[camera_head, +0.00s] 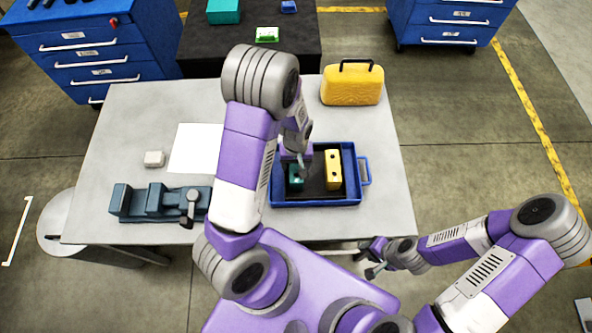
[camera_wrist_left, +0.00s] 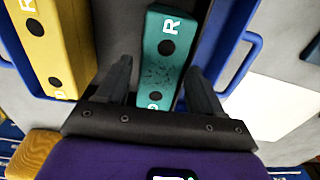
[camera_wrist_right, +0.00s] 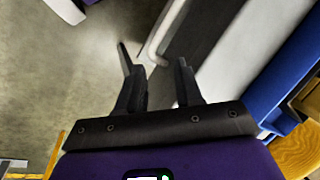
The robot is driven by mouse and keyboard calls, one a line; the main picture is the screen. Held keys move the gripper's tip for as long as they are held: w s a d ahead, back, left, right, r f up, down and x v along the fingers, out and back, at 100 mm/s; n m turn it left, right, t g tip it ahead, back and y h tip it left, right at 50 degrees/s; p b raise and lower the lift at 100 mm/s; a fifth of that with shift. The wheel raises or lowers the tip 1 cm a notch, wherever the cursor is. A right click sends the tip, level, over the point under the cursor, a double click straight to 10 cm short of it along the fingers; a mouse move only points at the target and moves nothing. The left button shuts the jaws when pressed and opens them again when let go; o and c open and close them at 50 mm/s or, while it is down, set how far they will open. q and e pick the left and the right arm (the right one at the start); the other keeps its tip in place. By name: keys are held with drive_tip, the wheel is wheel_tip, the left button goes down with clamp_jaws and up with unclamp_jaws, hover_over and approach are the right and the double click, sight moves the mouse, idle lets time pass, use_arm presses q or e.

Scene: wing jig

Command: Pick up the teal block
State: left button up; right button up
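The teal block (camera_head: 296,178) lies in the blue tray (camera_head: 318,203) on the table, left of a yellow block (camera_head: 333,170). In the left wrist view the teal block (camera_wrist_left: 168,50) has dark holes and a white R, and the yellow block (camera_wrist_left: 48,45) is to its left. My left gripper (camera_head: 303,172) is over the tray. In its wrist view its open fingers (camera_wrist_left: 160,75) are on either side of the teal block's near part; I cannot tell whether they touch it. My right gripper (camera_head: 372,262) is open and empty, off the table's front edge; its fingers also show in the right wrist view (camera_wrist_right: 158,78).
On the table are a yellow case (camera_head: 352,88) at the back right, a white sheet (camera_head: 196,150), a small pale block (camera_head: 154,158) and a blue-grey vise (camera_head: 150,203) at the left. The tray's walls stand close around the blocks. The table's right part is clear.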

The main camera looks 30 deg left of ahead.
use_arm(q)
clamp_jaws()
idle(0.3)
